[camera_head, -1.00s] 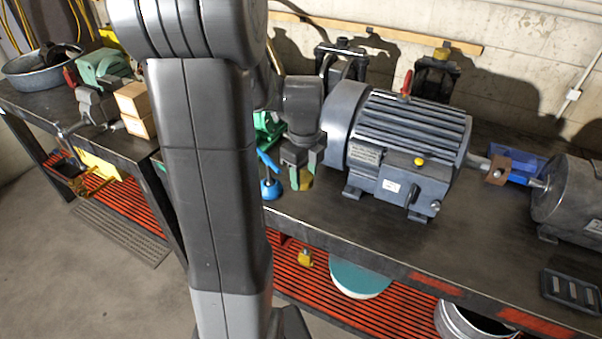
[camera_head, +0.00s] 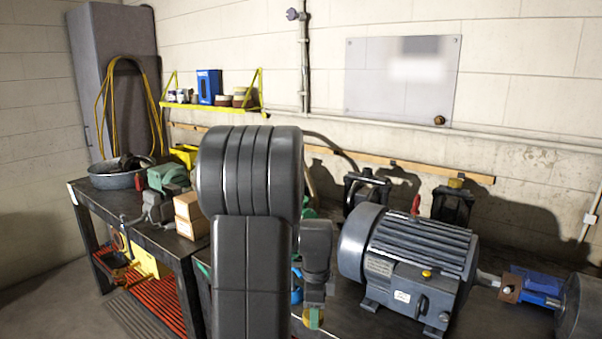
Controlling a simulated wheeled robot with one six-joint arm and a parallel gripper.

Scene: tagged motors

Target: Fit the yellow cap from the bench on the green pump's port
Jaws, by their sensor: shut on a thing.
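My gripper (camera_head: 314,319) points down left of the big grey motor, low in the view. It is shut on a small yellow cap (camera_head: 313,315), mostly hidden between the fingers. I cannot tell whether the cap touches the bench. A bright green object (camera_head: 308,211) stands behind my arm, mostly hidden; it may be the green pump, and its port is not visible. A duller green machine (camera_head: 168,177) stands at the left bench.
The grey motor (camera_head: 410,262) fills the bench right of my gripper. A blue item (camera_head: 297,292) is close to its left. Boxes (camera_head: 190,214) and a grey basin (camera_head: 120,176) stand left. Black clamp-like stands (camera_head: 366,190) are at the wall.

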